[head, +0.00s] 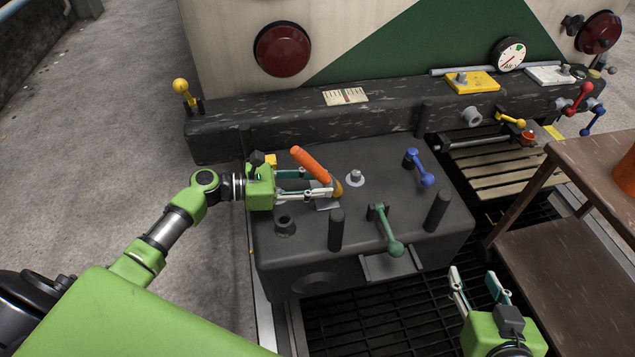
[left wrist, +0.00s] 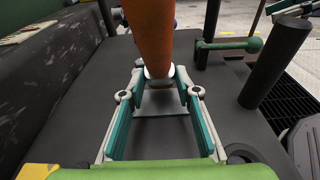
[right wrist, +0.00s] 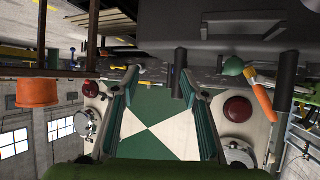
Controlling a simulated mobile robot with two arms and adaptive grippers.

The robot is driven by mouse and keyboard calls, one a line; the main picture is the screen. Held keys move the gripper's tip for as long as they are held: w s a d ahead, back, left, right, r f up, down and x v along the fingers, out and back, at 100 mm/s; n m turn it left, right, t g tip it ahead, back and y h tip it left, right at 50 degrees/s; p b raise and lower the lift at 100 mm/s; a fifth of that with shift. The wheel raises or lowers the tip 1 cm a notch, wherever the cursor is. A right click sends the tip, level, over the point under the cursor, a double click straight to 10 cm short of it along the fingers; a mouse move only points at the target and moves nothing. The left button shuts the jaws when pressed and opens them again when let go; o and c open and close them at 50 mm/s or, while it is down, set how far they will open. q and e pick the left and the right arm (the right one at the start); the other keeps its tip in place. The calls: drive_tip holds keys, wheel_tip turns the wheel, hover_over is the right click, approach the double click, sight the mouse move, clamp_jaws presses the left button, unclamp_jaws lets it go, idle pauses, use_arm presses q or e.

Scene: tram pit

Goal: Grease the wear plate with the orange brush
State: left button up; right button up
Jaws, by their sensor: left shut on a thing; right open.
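The orange brush (head: 309,165) has an orange handle tilted up and a yellowish head low down. My left gripper (head: 334,189) is shut on the brush near its head, over the top of the dark block. In the left wrist view, the brush handle (left wrist: 152,35) rises between the fingertips (left wrist: 158,75). A small grey plate (head: 327,204), apparently the wear plate, lies under the fingers and is partly covered. Whether the bristles touch it I cannot tell. My right gripper (head: 480,284) is open and empty over the grating. The brush also shows in the right wrist view (right wrist: 263,103).
The dark block (head: 300,255) carries black posts (head: 335,230), a green lever (head: 389,232), a blue lever (head: 420,168) and a bolt (head: 356,177). A brown shelf (head: 560,240) stands right, with an orange pot (head: 626,172). A dark beam (head: 290,128) runs behind.

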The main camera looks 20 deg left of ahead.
use_arm(q)
drive_tip(key=shift+f, duration=0.1)
use_arm(e)
drive_tip(key=shift+w+a+r, duration=0.1)
drive_tip(key=shift+w+r, duration=0.15)
drive_tip(key=shift+r, duration=0.15)
use_arm(q)
drive_tip(key=shift+a, duration=0.15)
drive_tip(key=shift+s+a, duration=0.45)
drive_tip(key=shift+a, duration=0.1)
drive_tip(key=shift+p+v, duration=0.55)
drive_tip(key=shift+v, duration=0.25)
drive_tip(key=shift+s+a+f, duration=0.2)
drive_tip(key=shift+s+a, duration=0.25)
drive_tip(key=shift+a, duration=0.25)
use_arm(e)
drive_tip(key=s+d+f+g+h, duration=0.1)
drive_tip(key=s+d+f+g, duration=0.1)
drive_tip(key=s+f+g, duration=0.2)
drive_tip(key=shift+s+d+f, duration=0.3)
drive_tip(key=shift+s+f, duration=0.9)
drive_tip(key=shift+s, duration=0.15)
